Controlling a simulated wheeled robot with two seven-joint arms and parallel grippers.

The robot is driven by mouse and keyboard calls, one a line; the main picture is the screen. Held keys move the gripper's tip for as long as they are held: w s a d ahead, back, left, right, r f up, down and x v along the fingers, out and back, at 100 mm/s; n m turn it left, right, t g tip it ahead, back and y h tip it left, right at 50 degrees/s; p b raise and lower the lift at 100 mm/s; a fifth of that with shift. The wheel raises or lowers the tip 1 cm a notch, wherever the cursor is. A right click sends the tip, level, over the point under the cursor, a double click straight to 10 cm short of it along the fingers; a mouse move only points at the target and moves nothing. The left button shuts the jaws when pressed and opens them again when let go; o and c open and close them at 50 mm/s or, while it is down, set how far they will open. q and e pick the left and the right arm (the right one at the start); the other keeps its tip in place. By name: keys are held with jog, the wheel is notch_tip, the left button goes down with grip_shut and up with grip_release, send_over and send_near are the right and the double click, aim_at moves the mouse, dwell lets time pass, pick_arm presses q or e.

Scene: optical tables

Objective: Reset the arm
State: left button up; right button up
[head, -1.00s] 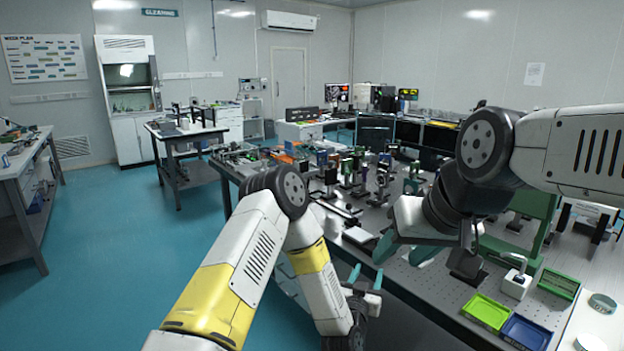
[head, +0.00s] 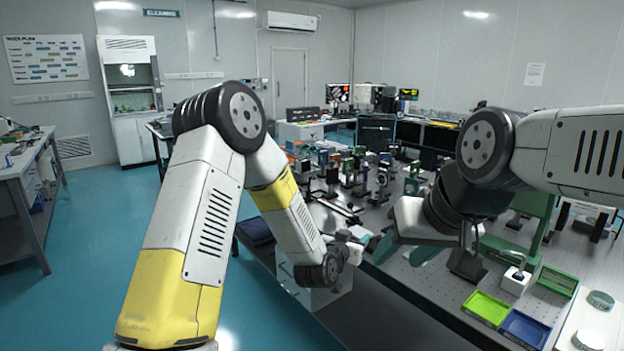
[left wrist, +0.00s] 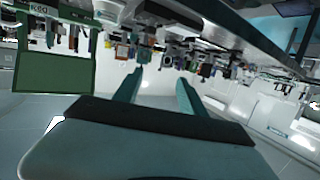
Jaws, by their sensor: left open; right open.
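My left arm comes in from the left, bent at its dark elbow. Its gripper (head: 356,238) is at the near edge of the optical table (head: 400,285), partly hidden by its own wrist. In the left wrist view the two teal fingers of this gripper (left wrist: 160,82) stand apart with nothing between them; that view is upside down. My right gripper (head: 403,254) hangs above the table with its teal fingers apart and nothing seen between them.
A green tray (head: 486,308) and a blue tray (head: 525,330) lie at the table's front right. Several optical mounts crowd the table beyond my grippers. A side bench (head: 22,165) stands at the far left. The blue floor (head: 95,240) between is clear.

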pick_arm(q)
jog(key=s+a+r+n+g+y, duration=0.1)
jog(key=s+a+r+g, duration=0.1)
jog(key=s+a+r, duration=0.35)
jog(key=s+a+r+n+g+y, duration=0.1)
jog(key=s+a+r+g+y, duration=0.15)
jog(key=a+r, duration=0.6)
jog(key=s+a+r+n+g, duration=0.1)
jog(key=s+a, duration=0.3)
jog(key=s, duration=0.4)
jog(key=s+a+n+g+y, duration=0.1)
jog(key=s+a, duration=0.3)
jog(key=s, duration=0.3)
jog(key=s+a+r+n+g, duration=0.1)
jog(key=s+a, duration=0.3)
jog(key=s, duration=0.4)
jog(key=shift+s+r, duration=0.3)
jog(key=shift+r, duration=0.05)
jog(key=shift+d, duration=0.1)
